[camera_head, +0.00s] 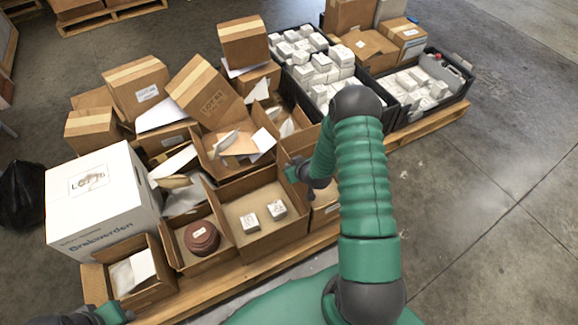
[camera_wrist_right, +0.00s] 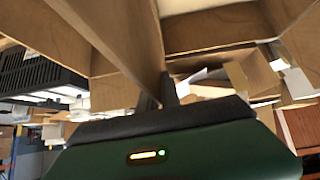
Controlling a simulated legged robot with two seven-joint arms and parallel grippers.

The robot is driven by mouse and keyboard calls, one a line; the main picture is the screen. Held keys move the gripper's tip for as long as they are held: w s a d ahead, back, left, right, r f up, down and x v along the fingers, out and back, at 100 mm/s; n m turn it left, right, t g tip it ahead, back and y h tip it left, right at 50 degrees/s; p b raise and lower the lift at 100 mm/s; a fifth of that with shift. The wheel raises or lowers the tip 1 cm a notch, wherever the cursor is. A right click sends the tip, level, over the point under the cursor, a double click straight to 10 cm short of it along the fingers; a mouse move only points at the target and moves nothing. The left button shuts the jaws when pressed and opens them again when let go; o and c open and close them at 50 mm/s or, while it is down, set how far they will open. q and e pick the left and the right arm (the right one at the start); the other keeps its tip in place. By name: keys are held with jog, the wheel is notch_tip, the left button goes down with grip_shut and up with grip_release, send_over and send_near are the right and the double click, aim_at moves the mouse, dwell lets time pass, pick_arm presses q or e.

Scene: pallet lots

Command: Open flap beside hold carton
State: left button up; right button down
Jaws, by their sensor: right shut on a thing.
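My right gripper (camera_head: 292,170) reaches in from the right to the right rear edge of an open carton (camera_head: 268,241) holding two small white labelled boxes (camera_head: 263,216). In the right wrist view its fingers (camera_wrist_right: 168,92) are shut on a thin cardboard panel (camera_wrist_right: 118,38), seemingly a carton flap. Which carton the panel belongs to is hard to tell, as my arm and hand hide part of it. No carton is clearly marked as the hold one. My left gripper (camera_head: 115,313) is at the bottom left, mostly cut off, near a small open carton (camera_head: 150,293).
The pallet (camera_head: 195,302) is crowded. A large white box (camera_head: 100,200) stands at left, and a carton with a dark red round item (camera_head: 202,237) sits in front. Black crates (camera_head: 432,108) of white boxes are at the back right. Floor (camera_head: 480,200) at right is clear.

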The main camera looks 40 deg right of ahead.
jog(key=shift+s+d, duration=0.1)
jog(key=shift+d, duration=0.35)
jog(key=c, duration=1.6)
grip_release()
jog(key=shift+f, duration=0.1)
jog(key=shift+c, duration=0.2)
jog(key=shift+a, duration=0.1)
jog(key=p+v, duration=0.6)
jog(key=v, duration=1)
jog(key=shift+s+a, duration=0.1)
jog(key=shift+s, duration=0.15)
jog(key=shift+r, duration=0.2)
